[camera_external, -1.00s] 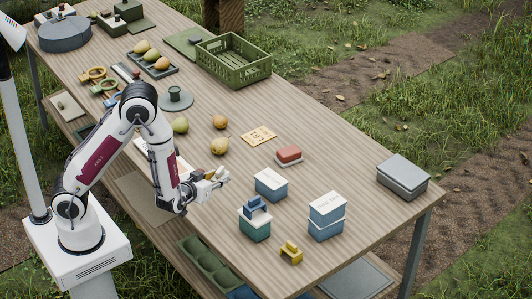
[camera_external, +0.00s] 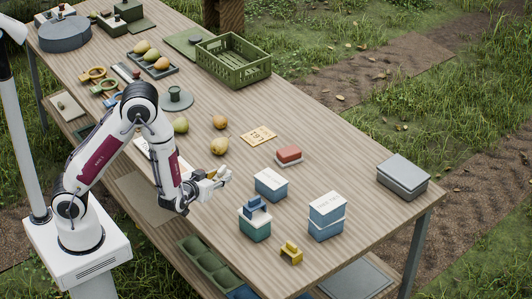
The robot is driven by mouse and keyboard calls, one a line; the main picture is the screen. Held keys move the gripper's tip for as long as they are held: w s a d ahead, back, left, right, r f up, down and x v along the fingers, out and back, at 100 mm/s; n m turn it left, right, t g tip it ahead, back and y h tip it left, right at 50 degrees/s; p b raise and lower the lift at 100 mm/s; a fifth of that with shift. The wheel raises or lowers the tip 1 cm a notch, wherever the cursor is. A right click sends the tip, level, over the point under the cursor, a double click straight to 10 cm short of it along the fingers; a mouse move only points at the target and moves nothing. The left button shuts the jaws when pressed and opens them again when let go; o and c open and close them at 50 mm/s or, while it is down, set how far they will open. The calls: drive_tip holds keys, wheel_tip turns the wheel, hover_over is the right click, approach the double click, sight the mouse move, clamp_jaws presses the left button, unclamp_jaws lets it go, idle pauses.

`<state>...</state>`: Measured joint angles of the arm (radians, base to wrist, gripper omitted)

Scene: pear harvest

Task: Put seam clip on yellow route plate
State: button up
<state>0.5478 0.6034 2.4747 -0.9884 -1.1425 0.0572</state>
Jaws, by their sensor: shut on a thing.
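My gripper (camera_external: 221,178) is at the near side of the wooden table, pointing right. Its jaws are shut on a small pale yellowish thing (camera_external: 211,173), which I take to be the seam clip; the fingers hide most of it.
A red block (camera_external: 289,154) on a pale base, blue-white boxes (camera_external: 327,211) and a yellow bracket-like piece (camera_external: 291,252) stand to the right. A green crate (camera_external: 234,61) stands behind.

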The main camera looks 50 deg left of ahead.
drive_tip(key=w+a, duration=0.6)
drive_tip(key=w, duration=0.6)
drive_tip(key=w+a, duration=0.7)
drive_tip(key=w, duration=0.5)
drive_tip(key=w+a+r, duration=0.1)
drive_tip(key=w+a, duration=0.4)
drive_tip(key=a, duration=0.5)
drive_tip(key=shift+w+a, duration=0.25)
drive_tip(key=shift+a, duration=0.05)
hover_over(249, 142)
drive_tip(key=shift+f, duration=3.15)
drive_tip(key=shift+f, duration=1.85)
drive_tip(key=shift+f, duration=0.15)
drive_tip(key=o, duration=0.9)
